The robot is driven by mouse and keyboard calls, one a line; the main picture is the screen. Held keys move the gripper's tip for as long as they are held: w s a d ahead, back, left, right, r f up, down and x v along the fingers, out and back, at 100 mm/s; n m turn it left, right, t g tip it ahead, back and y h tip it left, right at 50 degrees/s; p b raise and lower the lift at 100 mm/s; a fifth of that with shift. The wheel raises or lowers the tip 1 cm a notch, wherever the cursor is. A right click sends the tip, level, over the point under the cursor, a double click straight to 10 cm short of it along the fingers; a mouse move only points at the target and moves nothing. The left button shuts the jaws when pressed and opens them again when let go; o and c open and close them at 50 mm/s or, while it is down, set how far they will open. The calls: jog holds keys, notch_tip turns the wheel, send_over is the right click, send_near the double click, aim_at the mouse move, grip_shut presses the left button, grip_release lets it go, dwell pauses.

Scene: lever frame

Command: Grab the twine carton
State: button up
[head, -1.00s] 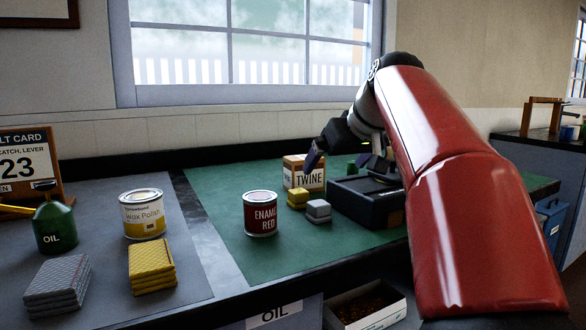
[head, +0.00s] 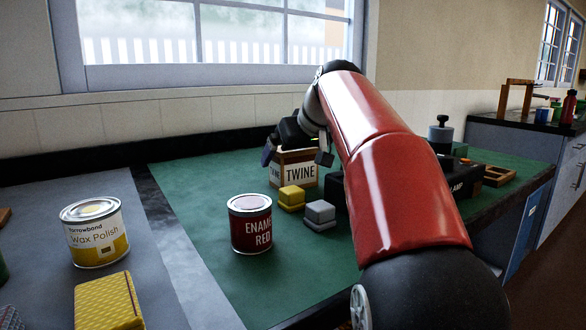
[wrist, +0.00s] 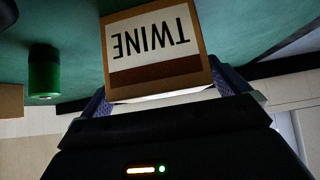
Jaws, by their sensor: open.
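The twine carton (head: 296,171) is a brown box with a white TWINE label, standing on the green mat near the back of the bench. It also shows in the wrist view (wrist: 155,45), upside down and close in front of the jaws. My gripper (head: 297,158) is open at the carton's top, with one finger on each side of it. In the wrist view my gripper (wrist: 168,88) has its two blue-grey fingers at the carton's left and right edges. I cannot tell whether they touch it.
A red enamel can (head: 251,224), a yellow block (head: 291,198) and a grey block (head: 319,214) stand in front of the carton. A wax polish tin (head: 94,232) is at the left. A green cylinder (wrist: 44,72) stands near the carton in the wrist view.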

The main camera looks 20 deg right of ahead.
jog(key=shift+w+a+f, duration=0.1)
jog(key=shift+w+f, duration=0.4)
jog(key=shift+w, duration=0.05)
jog(key=c, duration=0.9)
jog(key=shift+c, duration=0.5)
jog(key=shift+r, duration=0.15)
